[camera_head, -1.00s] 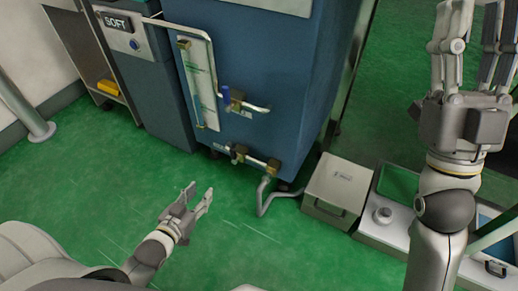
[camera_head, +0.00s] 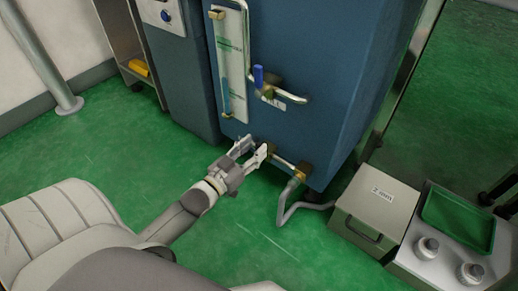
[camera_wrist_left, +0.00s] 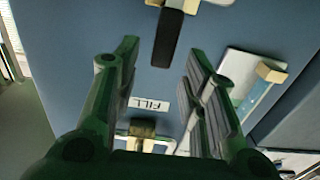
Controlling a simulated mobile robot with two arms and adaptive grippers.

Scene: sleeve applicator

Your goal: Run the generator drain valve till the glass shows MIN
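The blue generator (camera_head: 315,75) stands at the centre of the head view. Its sight glass (camera_head: 231,60) is upright on the front, with blue liquid low in it; the marks are unreadable. My left gripper (camera_head: 254,150) is at the low drain valve, whose brass and pipe (camera_head: 303,170) show to its right; its handle is hidden there. In the left wrist view, upside down, my left fingers (camera_wrist_left: 163,55) are open, and a dark lever (camera_wrist_left: 168,38) lies between or just beyond their tips, with no clear contact. My right gripper is not clearly visible.
The fill valve with a blue lever (camera_head: 258,76) is above my left gripper; its FILL label (camera_wrist_left: 148,103) shows in the wrist view. A grey hose (camera_head: 283,213) loops to the floor. A grey box (camera_head: 376,208) and a unit with knobs (camera_head: 445,260) stand right.

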